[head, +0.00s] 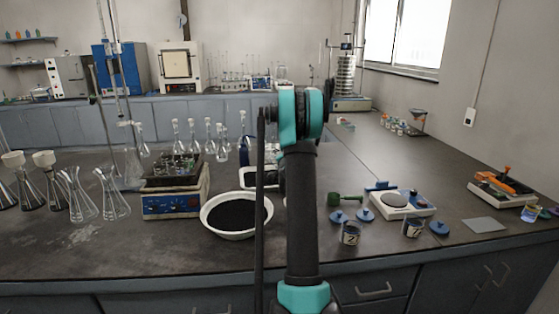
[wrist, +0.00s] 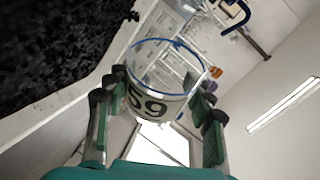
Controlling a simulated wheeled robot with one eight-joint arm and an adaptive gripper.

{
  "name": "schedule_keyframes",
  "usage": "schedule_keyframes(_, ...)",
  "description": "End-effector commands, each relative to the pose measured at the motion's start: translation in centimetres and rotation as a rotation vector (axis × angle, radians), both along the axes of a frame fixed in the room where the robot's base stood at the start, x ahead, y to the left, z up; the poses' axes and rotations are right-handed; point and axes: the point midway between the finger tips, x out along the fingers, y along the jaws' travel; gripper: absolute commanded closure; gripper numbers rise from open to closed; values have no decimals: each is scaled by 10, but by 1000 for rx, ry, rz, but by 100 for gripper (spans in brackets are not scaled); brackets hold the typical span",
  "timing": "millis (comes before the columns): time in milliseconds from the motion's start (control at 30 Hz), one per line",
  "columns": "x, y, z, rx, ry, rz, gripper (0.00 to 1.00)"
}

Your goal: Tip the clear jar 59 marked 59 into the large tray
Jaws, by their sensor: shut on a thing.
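The clear jar 59 (wrist: 160,104) has a blue rim and a black "59" on its wall. In the wrist view my gripper (wrist: 158,108) is shut on it, one finger on each side. The room looks rolled in that view, so the jar seems tilted. I see through its upper wall and make out no clear contents. A white-walled vessel (wrist: 88,88) with black grains lies close at the left of the wrist view. In the head view, a round white basin (head: 206,222) holds black grains; I cannot tell if it is the same vessel. My arm hides the gripper and jar there.
A white-rimmed tray (head: 246,184) is partly hidden behind my arm. A blue shaker box (head: 172,206) and several flasks (head: 112,200) stand left. Lidless tins (head: 350,234), blue lids (head: 365,214) and a white balance (head: 405,207) are right. The front left bench top is clear.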

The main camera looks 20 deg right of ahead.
Motion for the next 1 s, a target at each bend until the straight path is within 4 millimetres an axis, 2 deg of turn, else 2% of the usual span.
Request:
schedule_keyframes(233,3,-13,-6,279,71,-3,82)
schedule_keyframes(567,3,-14,-7,338,83,-2,82)
schedule_keyframes(833,5,-22,-13,664,165,-2,82)
schedule_keyframes(1000,5,-21,-14,716,178,-2,82)
